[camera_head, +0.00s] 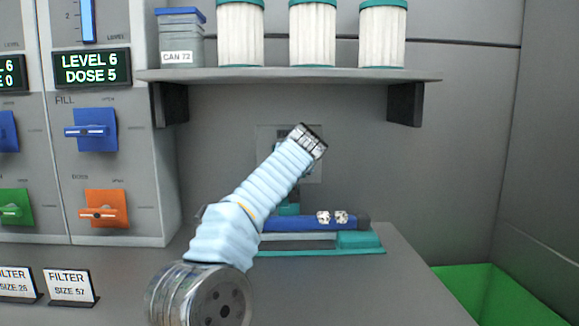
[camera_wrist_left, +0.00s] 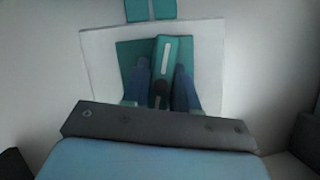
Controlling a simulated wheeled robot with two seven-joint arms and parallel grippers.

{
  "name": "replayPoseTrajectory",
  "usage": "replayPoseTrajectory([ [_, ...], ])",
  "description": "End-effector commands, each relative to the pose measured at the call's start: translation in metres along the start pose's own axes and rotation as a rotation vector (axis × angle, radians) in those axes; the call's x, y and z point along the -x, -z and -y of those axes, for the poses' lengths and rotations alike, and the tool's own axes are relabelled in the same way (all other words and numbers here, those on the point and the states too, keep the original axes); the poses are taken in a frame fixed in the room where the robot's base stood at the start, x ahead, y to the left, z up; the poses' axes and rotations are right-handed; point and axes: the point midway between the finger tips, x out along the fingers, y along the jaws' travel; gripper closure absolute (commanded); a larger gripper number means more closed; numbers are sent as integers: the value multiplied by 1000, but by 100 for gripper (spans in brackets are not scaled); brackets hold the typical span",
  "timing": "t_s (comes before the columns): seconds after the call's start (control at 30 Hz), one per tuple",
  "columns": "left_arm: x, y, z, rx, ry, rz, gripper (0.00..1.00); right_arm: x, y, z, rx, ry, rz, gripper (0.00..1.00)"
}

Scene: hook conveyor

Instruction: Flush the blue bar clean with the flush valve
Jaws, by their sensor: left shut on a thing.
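The blue bar (camera_head: 300,223) lies level on a teal stand (camera_head: 360,240) on the counter. Two whitish speckled patches (camera_head: 332,217) sit on its right part. The flush valve's teal lever (camera_wrist_left: 163,58) with a white stripe stands near upright on a teal square on a pale wall plate (camera_wrist_left: 97,60); the plate also shows in the head view (camera_head: 265,135), largely behind my wrist. My left gripper (camera_wrist_left: 163,82) is shut on the lever, one blue finger on each side. In the head view my arm hides its fingers and the bar's left end. My right gripper is out of view.
A shelf (camera_head: 290,75) with white filters (camera_head: 312,35) and a can (camera_head: 181,40) hangs above. A dispenser panel (camera_head: 100,150) with blue, green and orange knobs stands left. Filter size signs (camera_head: 68,287) stand front left. A green bin (camera_head: 480,290) is at right.

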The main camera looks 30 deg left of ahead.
Motion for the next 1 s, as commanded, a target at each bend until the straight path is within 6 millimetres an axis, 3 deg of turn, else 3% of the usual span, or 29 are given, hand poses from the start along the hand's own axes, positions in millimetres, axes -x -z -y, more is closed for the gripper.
replayPoseTrajectory([
  [0.57,-1,-2,-1,27,-12,6,100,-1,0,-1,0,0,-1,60],
  [0.6,-1,-2,-1,27,-12,6,67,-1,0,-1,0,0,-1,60],
  [0.7,-1,-2,-1,27,-12,5,52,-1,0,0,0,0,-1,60],
  [1.0,1,-1,0,28,-12,2,51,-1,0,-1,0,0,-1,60],
])
